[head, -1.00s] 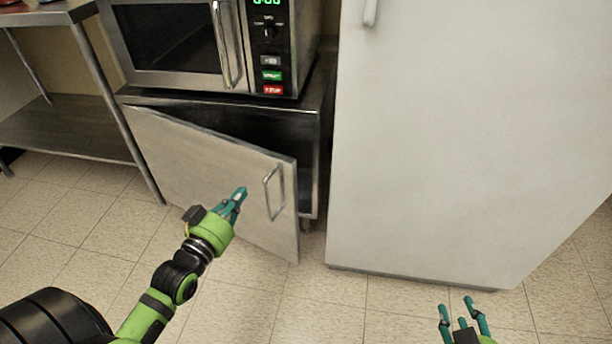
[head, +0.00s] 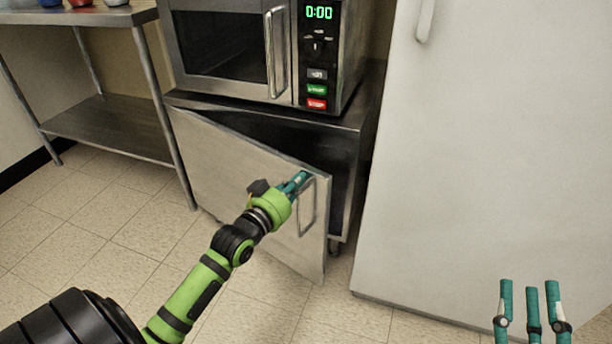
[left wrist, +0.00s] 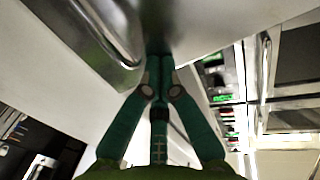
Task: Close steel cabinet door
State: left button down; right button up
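The steel cabinet door (head: 250,175) stands partly open on the cabinet under the microwave, hinged at its left side. Its upright bar handle (head: 314,215) is near the free right edge. My left gripper (head: 300,180) is in front of the door at the upper part of the handle. Its fingers are together; in the left wrist view its fingertips (left wrist: 159,62) meet close to a pale flat surface and hold nothing I can see. Whether they touch the door or handle is unclear. My right gripper (head: 531,290) is at lower right, fingers spread and empty.
The dark cabinet opening (head: 345,165) shows behind the door. A microwave (head: 240,45) sits on top. A large white appliance (head: 480,150) stands just right of the cabinet. A steel table (head: 100,125) is at left. The tiled floor (head: 130,240) in front is clear.

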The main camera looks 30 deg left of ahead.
pick_arm(q)
jog(key=shift+w+b, duration=0.55)
jog(key=shift+w, duration=1.35)
pick_arm(e)
jog(key=s+r+n+t+y, duration=0.2)
jog(key=s+r+t+y, duration=0.1)
jog(key=s+r+y, duration=0.1)
jog(key=shift+s+a+r+y, duration=0.4)
jog(key=shift+s+r, duration=0.45)
jog(key=shift+r, duration=0.4)
